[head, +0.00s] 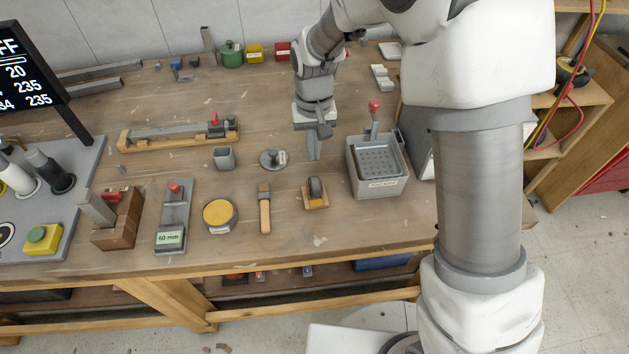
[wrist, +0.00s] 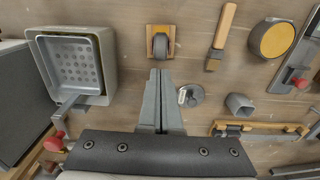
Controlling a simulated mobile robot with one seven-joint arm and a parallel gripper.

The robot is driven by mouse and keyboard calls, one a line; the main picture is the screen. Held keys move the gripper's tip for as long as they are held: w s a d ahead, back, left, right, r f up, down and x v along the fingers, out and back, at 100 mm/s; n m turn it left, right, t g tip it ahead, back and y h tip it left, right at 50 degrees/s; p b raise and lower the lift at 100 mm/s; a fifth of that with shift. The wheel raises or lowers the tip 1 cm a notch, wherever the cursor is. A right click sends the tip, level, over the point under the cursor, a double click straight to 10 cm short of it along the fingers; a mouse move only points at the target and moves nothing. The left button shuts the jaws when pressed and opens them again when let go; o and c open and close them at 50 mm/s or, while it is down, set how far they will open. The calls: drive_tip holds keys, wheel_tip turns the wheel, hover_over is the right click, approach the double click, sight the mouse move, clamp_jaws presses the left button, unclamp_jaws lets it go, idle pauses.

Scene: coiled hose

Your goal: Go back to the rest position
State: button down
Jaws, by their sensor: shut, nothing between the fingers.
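My gripper (head: 314,146) is shut and empty, pointing down above the workbench (head: 330,222). In the wrist view its two fingers (wrist: 160,75) lie together with nothing between them. In the head view it hangs between a round grey piece with a small knob (head: 272,159) on the left and a grey bin with a perforated tray (head: 378,189) on the right. A small wooden block with a dark roller (head: 316,193) stands nearer the bench's front edge, apart from the fingers.
A red-knobbed lever (head: 374,112) rises behind the bin. A green pot (head: 231,55) stands at the back.

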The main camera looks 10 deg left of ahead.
drive_tip(key=shift+r+p, duration=0.3)
drive_tip(key=shift+r, duration=0.45)
drive_tip(key=s+d+r+m+t, duration=0.1)
drive_tip(key=s+d+r+t, duration=0.35)
drive_tip(key=d+r, duration=0.9)
drive_tip(key=s+d+r+m, duration=0.1)
drive_tip(key=s+d+r, duration=0.2)
drive_tip(key=s, duration=0.4)
drive_tip(key=s+d+r+m+t, duration=0.1)
drive_tip(key=s+d+r, duration=0.2)
drive_tip(key=s, duration=0.4)
drive_tip(key=shift+s+d+r, duration=0.2)
drive_tip(key=shift+d+r, duration=0.2)
drive_tip(key=shift+d, duration=0.2)
drive_tip(key=shift+w, duration=0.15)
